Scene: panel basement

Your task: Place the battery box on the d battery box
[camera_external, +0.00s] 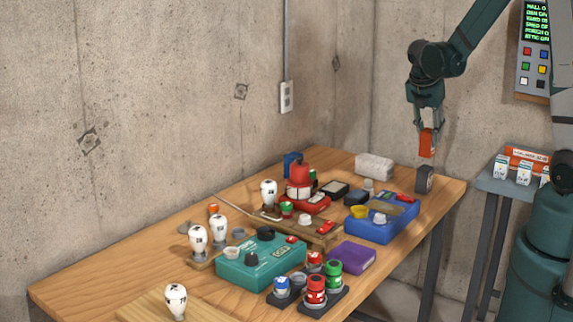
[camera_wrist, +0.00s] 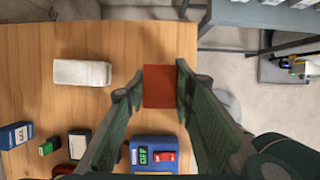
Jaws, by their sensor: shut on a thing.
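An orange-red box (camera_external: 427,142) is held between the fingers of my gripper (camera_external: 427,124), in the air above the right end of the table. In the wrist view the orange-red box (camera_wrist: 160,86) fills the gap between the fingertips (camera_wrist: 160,87). A small dark grey box (camera_external: 424,179) stands upright near the table's right edge, below the held box and apart from it. The dark box does not show in the wrist view. I cannot read a label on either box, so I cannot tell which is the d battery box.
A white block (camera_external: 374,166) lies left of the dark box; it also shows in the wrist view (camera_wrist: 82,72). A blue panel box (camera_external: 382,217), a teal box (camera_external: 262,264), a purple box (camera_external: 352,256) and several bulbs crowd the wooden table (camera_external: 215,195). A grey side table (camera_external: 495,184) stands at right.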

